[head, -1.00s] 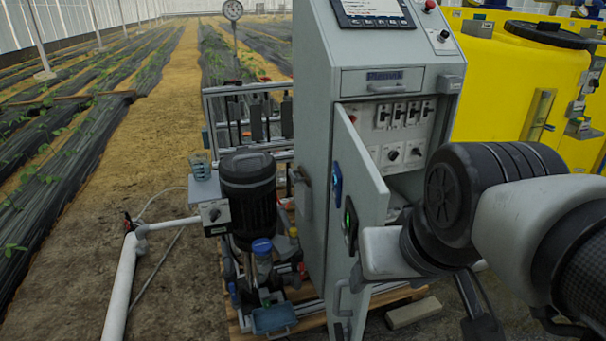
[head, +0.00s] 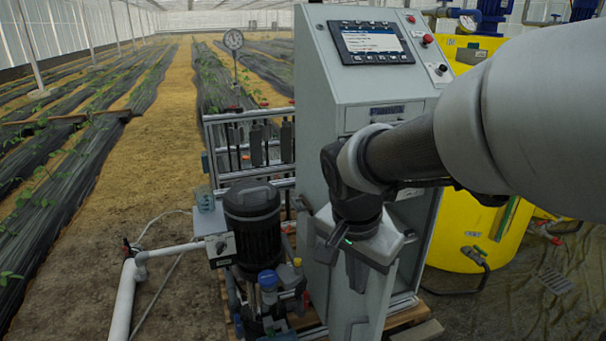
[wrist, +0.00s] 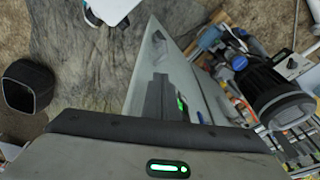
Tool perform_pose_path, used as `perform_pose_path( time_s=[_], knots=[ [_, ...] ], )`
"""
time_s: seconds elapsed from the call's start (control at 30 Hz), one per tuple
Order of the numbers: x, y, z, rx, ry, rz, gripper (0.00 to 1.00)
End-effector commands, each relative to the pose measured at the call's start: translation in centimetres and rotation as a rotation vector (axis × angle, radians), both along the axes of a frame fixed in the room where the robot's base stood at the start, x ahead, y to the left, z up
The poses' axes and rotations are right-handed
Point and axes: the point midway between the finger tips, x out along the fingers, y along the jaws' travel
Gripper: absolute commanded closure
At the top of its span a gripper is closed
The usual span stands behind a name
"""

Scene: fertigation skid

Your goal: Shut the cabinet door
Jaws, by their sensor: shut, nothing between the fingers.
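The cabinet (head: 318,170) is a tall grey unit with a sloping screen panel. Its grey door (head: 372,300) shows below my gripper and appears to stand ajar; my arm hides its upper part and most of the opening. My gripper (head: 357,275) is in front of the door, pointing downward, with its fingers shut and empty. In the wrist view the door (wrist: 150,65) is a narrow grey panel just beyond the gripper's housing, with dark shapes and a green glint on it. I cannot tell whether the gripper touches the door.
A black motor pump (head: 252,212) and white pipe (head: 122,295) stand left of the cabinet. A yellow tank (head: 470,235) is at the right. A pallet block (head: 418,331) lies by the cabinet's base. Floor at the far right is open.

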Motion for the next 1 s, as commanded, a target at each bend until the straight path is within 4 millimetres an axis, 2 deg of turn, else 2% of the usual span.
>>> perform_pose_path(
  time_s=[0.07, 0.2, 0.43, 0.57, 0.77, 1.0],
  knots=[
    [1.6, 0.9, -0.8, -0.017, 0.030, -0.116, 1.00],
    [4.3, 2.7, -3.6, -0.064, 0.043, -0.364, 1.00],
    [6.7, 4.9, -8.3, -0.141, -0.001, -0.661, 1.00],
    [7.0, 5.2, -9.6, -0.156, -0.019, -0.723, 1.00],
    [7.0, 4.5, -11.8, -0.159, -0.022, -0.737, 1.00],
    [7.0, 2.6, -16.6, -0.159, -0.019, -0.736, 1.00]
  ],
)
